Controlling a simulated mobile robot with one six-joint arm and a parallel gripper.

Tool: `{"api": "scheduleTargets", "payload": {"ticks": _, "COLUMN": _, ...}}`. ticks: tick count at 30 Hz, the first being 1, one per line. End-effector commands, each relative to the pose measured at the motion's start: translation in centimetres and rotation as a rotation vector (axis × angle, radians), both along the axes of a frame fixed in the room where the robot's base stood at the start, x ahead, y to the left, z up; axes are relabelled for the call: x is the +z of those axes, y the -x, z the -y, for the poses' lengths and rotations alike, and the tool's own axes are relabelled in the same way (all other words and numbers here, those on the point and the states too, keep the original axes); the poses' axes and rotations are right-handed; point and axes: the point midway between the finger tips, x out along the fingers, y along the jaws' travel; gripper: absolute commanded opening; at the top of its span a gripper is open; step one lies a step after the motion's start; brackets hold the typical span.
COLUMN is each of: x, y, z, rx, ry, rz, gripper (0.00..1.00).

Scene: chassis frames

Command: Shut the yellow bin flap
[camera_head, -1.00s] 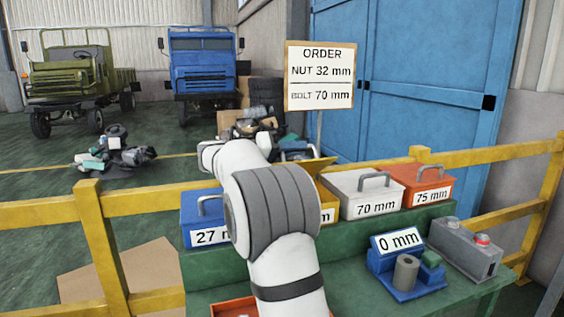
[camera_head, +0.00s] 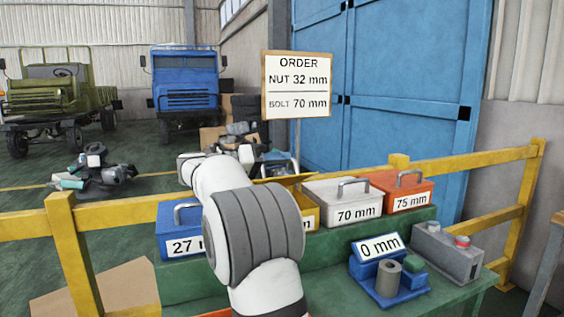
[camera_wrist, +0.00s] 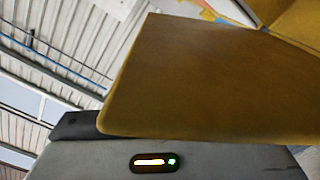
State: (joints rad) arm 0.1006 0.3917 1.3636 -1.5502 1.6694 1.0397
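The yellow bin (camera_head: 309,218) stands between the blue bin and the white 70 mm bin; my arm hides most of it in the head view. Its yellow flap (camera_head: 287,179) shows as a thin, slightly tilted edge above the bin, not clearly seated on it. In the wrist view the flap (camera_wrist: 205,80) is a large yellow panel filling the upper middle and right, close to my gripper (camera_wrist: 215,160). The gripper's grey housing with a lit indicator lies along the bottom of that view. Its fingertips are hidden, and contact with the flap cannot be told.
The blue 27 mm bin (camera_head: 178,240), white 70 mm bin (camera_head: 343,206) and orange 75 mm bin (camera_head: 405,191) share the green shelf. A blue gauge (camera_head: 387,280) and grey box (camera_head: 447,250) stand lower right. A yellow rail (camera_head: 475,163) runs behind. An order board (camera_head: 297,85) stands beyond.

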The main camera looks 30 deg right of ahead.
Motion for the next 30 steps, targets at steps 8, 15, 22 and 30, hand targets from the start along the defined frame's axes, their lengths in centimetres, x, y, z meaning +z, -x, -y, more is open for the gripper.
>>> {"api": "scheduleTargets", "payload": {"ticks": 8, "x": -0.1, "y": -0.1, "z": -0.1, "rx": 0.003, "ry": 0.000, "rz": 0.000, "gripper": 0.34}}
{"api": "scheduleTargets", "payload": {"ticks": 15, "x": 1.8, "y": -0.1, "z": -0.1, "rx": 0.004, "ry": 0.000, "rz": 0.003, "gripper": 0.34}}
{"api": "scheduleTargets", "payload": {"ticks": 22, "x": 6.4, "y": 0.0, "z": -0.1, "rx": 0.003, "ry": 0.001, "rz": 0.003, "gripper": 0.34}}
{"api": "scheduleTargets", "payload": {"ticks": 30, "x": 9.7, "y": 0.2, "z": 0.0, "rx": 0.001, "ry": 0.000, "rz": 0.000, "gripper": 0.34}}
